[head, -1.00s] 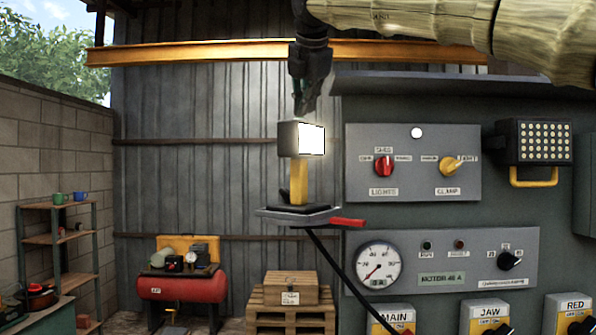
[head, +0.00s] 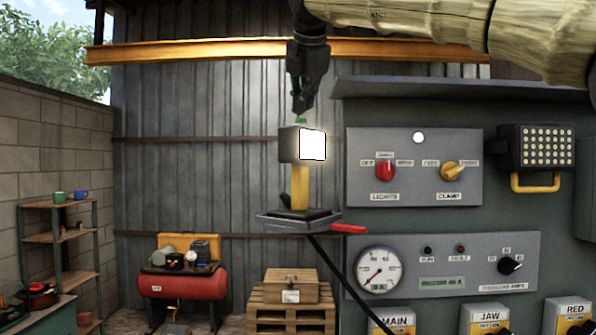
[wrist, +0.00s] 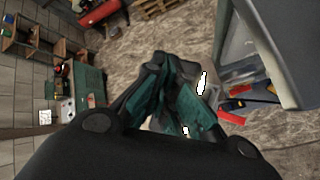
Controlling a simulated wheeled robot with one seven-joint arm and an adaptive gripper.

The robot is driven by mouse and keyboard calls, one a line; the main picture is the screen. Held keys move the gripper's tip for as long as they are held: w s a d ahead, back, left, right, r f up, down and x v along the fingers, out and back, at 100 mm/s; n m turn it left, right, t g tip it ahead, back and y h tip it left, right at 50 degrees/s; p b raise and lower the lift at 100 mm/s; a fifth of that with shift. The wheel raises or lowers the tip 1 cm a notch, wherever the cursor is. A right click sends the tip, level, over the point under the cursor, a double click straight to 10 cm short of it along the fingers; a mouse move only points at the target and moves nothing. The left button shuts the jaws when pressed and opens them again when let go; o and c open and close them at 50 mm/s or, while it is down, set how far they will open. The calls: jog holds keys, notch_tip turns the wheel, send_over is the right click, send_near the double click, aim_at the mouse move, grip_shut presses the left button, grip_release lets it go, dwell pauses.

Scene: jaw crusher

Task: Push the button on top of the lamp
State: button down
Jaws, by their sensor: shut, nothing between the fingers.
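The lamp (head: 301,175) has a grey head with a bright lit face and a yellow post, and stands upright on a small grey tray (head: 285,222). A small green button (head: 301,121) shows on top of the lamp head. My gripper (head: 300,112) points down just above the lamp, shut and empty. Its tip is close to the button; a small gap seems to lie between them. In the wrist view my gripper's teal-padded fingers (wrist: 170,97) hide most of the lamp, and the button cannot be made out there.
The grey control panel (head: 412,190) with knobs and a gauge stands right of the lamp. A floodlight (head: 536,147) is fixed at the far right. A red handle (head: 349,229) sticks out beside the tray. The space left of the lamp is clear.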

notch_tip(320, 180, up, 3)
jog(key=shift+s+d+f+p, duration=0.1)
jog(key=shift+f+p, duration=0.05)
jog(key=shift+p, duration=0.65)
jog(key=shift+r+p, duration=0.75)
jog(key=shift+r, duration=0.1)
